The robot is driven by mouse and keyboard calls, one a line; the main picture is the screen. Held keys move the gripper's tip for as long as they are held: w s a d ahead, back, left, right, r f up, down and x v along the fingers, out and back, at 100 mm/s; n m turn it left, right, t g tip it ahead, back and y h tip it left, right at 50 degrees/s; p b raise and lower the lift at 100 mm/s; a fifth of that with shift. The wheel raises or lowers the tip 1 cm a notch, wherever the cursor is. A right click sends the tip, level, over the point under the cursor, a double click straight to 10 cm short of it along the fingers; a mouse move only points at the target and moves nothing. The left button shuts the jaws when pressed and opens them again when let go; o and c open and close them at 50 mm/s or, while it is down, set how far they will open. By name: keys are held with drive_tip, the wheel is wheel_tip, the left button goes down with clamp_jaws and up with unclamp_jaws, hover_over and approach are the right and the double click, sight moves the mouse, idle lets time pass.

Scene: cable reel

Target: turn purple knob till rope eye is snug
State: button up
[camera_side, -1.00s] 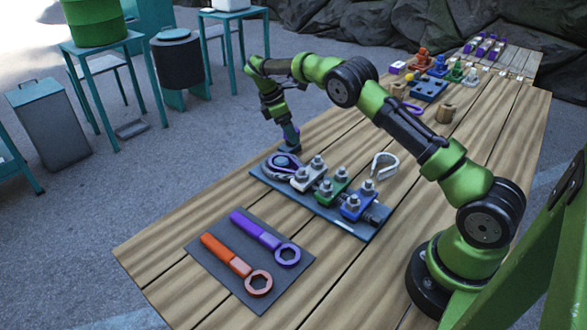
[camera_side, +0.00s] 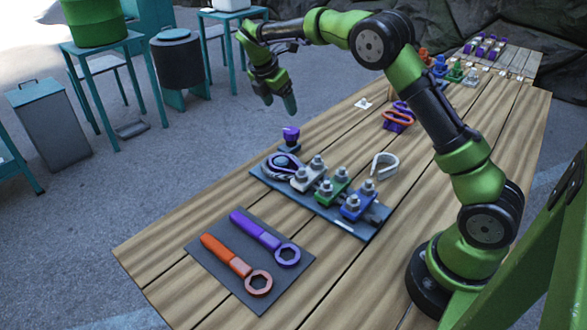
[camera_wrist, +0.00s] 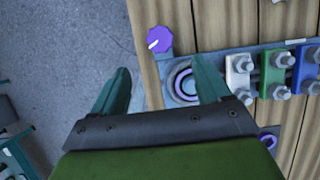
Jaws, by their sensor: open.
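The purple knob (camera_side: 291,134) stands on a small dark base at the far end of the dark plate. In the wrist view the knob (camera_wrist: 159,39) has a white mark pointing to the lower left. Beside it, the purple rope eye (camera_side: 283,166) loops around a round core on the plate; it also shows in the wrist view (camera_wrist: 184,82). How snug the loop is cannot be told. My gripper (camera_side: 280,106) is open and empty, above the knob and slightly left of it, clear of it. In the wrist view its fingers (camera_wrist: 160,88) are spread wide.
White (camera_side: 307,176), green (camera_side: 332,186) and blue (camera_side: 357,202) clamps with bolts sit on the plate. A silver hook-shaped piece (camera_side: 383,163) stands behind. A purple wrench (camera_side: 256,230) and an orange wrench (camera_side: 226,255) lie on a dark mat. The table's left strip is bare.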

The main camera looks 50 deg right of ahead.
drive_tip(key=v, duration=0.6)
drive_tip(key=s+a+r+m+t+y, duration=0.1)
drive_tip(key=s+a+m, duration=0.3)
drive_tip(key=s+m, duration=0.5)
drive_tip(key=s+a+r+m+t+y, duration=0.1)
drive_tip(key=s+a+m+y, duration=0.3)
drive_tip(key=s+m, duration=0.6)
drive_tip(key=shift+s+a+r+t, duration=0.2)
drive_tip(key=shift+a+t, duration=0.25)
drive_tip(key=shift+t, duration=0.45)
drive_tip(key=shift+d, duration=0.1)
